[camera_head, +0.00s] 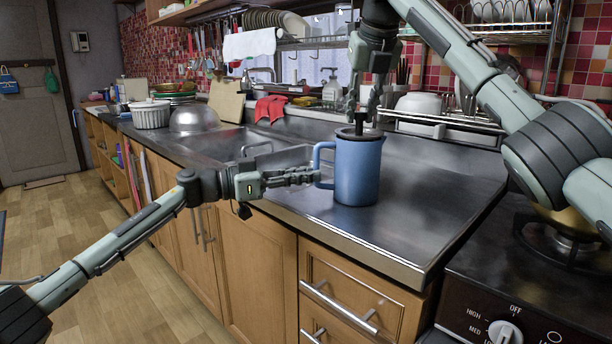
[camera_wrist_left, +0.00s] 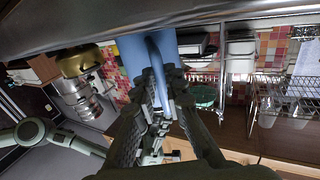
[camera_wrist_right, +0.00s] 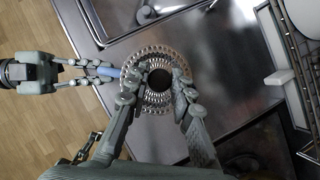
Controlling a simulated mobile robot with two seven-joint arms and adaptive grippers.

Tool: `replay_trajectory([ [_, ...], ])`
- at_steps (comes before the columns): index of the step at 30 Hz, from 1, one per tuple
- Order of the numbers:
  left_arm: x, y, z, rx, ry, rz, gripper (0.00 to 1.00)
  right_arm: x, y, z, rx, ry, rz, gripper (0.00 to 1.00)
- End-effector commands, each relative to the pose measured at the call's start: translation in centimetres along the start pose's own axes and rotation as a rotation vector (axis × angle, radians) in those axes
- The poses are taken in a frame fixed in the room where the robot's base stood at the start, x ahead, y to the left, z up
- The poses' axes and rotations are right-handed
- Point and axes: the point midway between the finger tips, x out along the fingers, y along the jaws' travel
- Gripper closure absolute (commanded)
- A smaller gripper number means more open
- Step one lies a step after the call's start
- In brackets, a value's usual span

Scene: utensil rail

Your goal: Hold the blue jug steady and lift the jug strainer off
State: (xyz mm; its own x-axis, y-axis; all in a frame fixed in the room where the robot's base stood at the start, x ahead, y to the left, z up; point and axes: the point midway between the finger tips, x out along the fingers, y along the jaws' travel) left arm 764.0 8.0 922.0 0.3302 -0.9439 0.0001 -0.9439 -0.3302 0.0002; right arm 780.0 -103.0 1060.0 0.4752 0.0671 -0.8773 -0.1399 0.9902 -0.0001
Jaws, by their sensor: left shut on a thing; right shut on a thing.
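The blue jug (camera_head: 357,175) stands upright on the steel counter near its front edge. The dark jug strainer (camera_head: 358,134) sits at its mouth; from above, its perforated ring shows in the right wrist view (camera_wrist_right: 152,54). My left gripper (camera_head: 317,177) is shut on the jug's handle, at the jug's left side; the handle also shows in the left wrist view (camera_wrist_left: 155,58). My right gripper (camera_head: 364,112) points down from above, its fingers shut on the upper part of the strainer. The exact contact is partly hidden by the fingers.
The counter (camera_head: 430,205) to the right of the jug is clear. The sink (camera_head: 245,150) lies behind and left. A stove (camera_head: 540,270) with a brass-coloured pot is at the right. A dish rack and a white bowl (camera_head: 418,103) stand behind.

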Motion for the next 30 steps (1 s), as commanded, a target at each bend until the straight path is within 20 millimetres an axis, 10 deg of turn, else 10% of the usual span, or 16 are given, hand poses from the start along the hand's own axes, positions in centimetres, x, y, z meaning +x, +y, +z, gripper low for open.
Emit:
replay_trajectory([
  [7, 0.0, 0.0, 0.0, 0.000, -0.001, 0.000, 1.00, -0.5, 0.0, 0.3, 0.000, -0.001, 0.000, 1.00],
  [8, 0.0, 0.0, 0.0, 0.000, -0.001, 0.000, 1.00, -0.4, 0.0, 0.2, 0.000, 0.000, 0.000, 0.75],
  [13, 0.0, 0.0, 0.0, 0.000, -0.001, 0.000, 1.00, -0.4, 0.0, 0.2, 0.000, 0.000, 0.000, 0.54],
  [30, 0.0, 0.0, 0.0, 0.000, -0.001, -0.001, 1.00, -4.1, 0.0, 0.3, -0.001, -0.004, 0.001, 0.53],
])
